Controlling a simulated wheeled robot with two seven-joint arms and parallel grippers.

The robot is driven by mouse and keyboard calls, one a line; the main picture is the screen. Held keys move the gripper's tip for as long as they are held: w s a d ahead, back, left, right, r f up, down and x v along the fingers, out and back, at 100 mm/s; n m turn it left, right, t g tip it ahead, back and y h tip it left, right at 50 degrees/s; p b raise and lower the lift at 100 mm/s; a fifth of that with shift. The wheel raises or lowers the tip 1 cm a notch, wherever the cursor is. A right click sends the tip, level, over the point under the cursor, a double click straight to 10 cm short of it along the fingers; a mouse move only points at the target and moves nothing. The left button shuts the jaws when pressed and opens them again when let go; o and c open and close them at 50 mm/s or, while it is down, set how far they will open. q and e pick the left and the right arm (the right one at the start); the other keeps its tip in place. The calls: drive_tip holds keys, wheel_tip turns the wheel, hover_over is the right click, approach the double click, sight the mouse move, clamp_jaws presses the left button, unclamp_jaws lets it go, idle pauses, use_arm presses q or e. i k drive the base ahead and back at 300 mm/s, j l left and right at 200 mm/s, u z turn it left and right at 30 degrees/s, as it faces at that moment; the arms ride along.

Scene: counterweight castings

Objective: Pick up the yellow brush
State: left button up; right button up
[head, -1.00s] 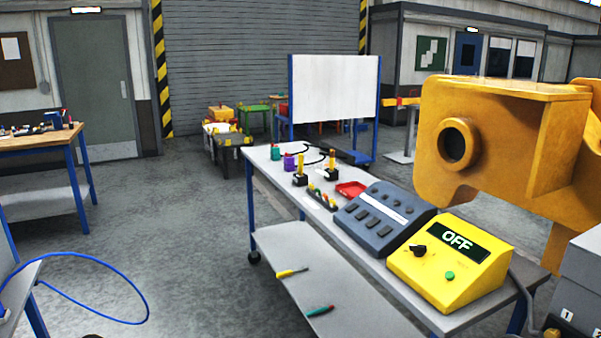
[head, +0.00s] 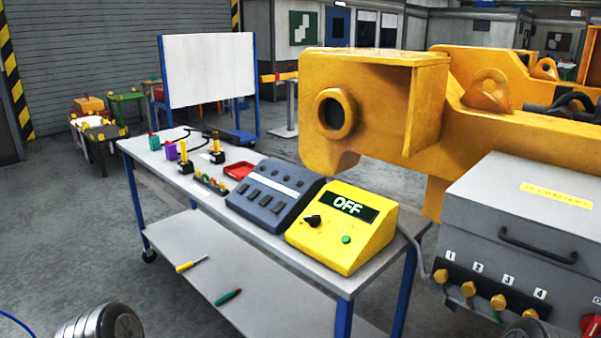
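A slim tool with a yellow handle (head: 184,267) and a pale thin end lies on the lower shelf of the cart; it is too small to tell whether it is a brush. Two upright yellow pieces on black bases, a left one (head: 184,152) and a right one (head: 216,147), stand on the cart top; I cannot tell whether either is a brush. Neither of my grippers shows. Only rounded grey parts, apparently of my arms, show at the bottom edge.
The cart top (head: 155,160) holds a grey panel (head: 275,195), a yellow OFF box (head: 342,228) and a red tray (head: 239,170). A green-and-red tool (head: 228,297) lies on the lower shelf. A large yellow casting (head: 385,105) and a grey case (head: 520,215) stand right.

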sight(182, 143)
drive_tip(key=i+j+z, duration=0.15)
drive_tip(key=j+z, duration=0.15)
drive_tip(key=i+j+z, duration=0.15)
drive_tip(key=j+z, duration=0.2)
drive_tip(key=j, duration=0.2)
drive_tip(key=j+z, duration=0.3)
drive_tip(key=i+j+z, duration=0.25)
drive_tip(key=j, duration=2.05)
drive_tip(key=k+j+z, duration=0.2)
drive_tip(key=j, duration=2.1)
